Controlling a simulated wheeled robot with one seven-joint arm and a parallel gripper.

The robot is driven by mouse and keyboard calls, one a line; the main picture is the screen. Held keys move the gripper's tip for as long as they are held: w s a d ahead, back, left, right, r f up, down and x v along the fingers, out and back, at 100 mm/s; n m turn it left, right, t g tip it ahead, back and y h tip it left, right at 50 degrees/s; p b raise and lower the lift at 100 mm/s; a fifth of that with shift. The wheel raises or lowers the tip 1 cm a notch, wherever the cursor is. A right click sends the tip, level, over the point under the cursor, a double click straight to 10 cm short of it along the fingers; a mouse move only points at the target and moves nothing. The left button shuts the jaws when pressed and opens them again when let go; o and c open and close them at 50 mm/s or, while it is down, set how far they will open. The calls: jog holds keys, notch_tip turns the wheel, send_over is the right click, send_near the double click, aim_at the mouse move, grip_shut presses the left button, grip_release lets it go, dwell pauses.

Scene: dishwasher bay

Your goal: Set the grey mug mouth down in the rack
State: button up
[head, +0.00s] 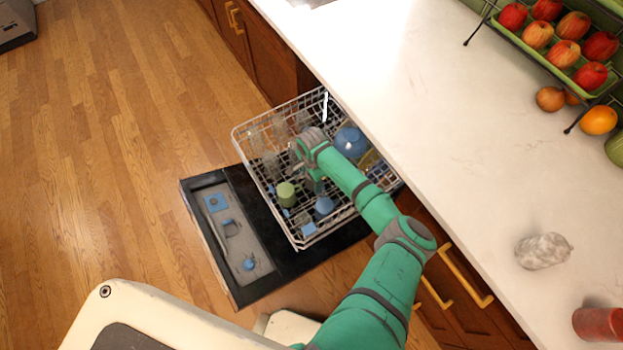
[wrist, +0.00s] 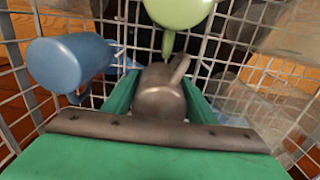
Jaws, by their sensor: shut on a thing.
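The grey mug (wrist: 160,98) is between the green fingers of my gripper (wrist: 158,90) in the wrist view, with its handle toward the far side. My gripper is shut on it, over or inside the wire dish rack (head: 243,143). I cannot tell which way its mouth faces or whether it touches the rack. In the head view my arm hides the mug, and my gripper (head: 316,182) is partly hidden.
A green mug (head: 287,193) stands close by in the rack; it also shows in the wrist view (wrist: 178,10). A blue mug (wrist: 70,62) is to the left there. A blue bowl (head: 350,142) and clear glassware (head: 270,163) occupy other parts. The counter (head: 400,90) borders the rack.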

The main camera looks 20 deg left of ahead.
jog(key=shift+f, duration=0.45)
jog(key=o, duration=1.1)
jog(key=shift+o, duration=0.2)
notch_tip(320, 180, up, 11)
jog(key=shift+f, duration=0.1)
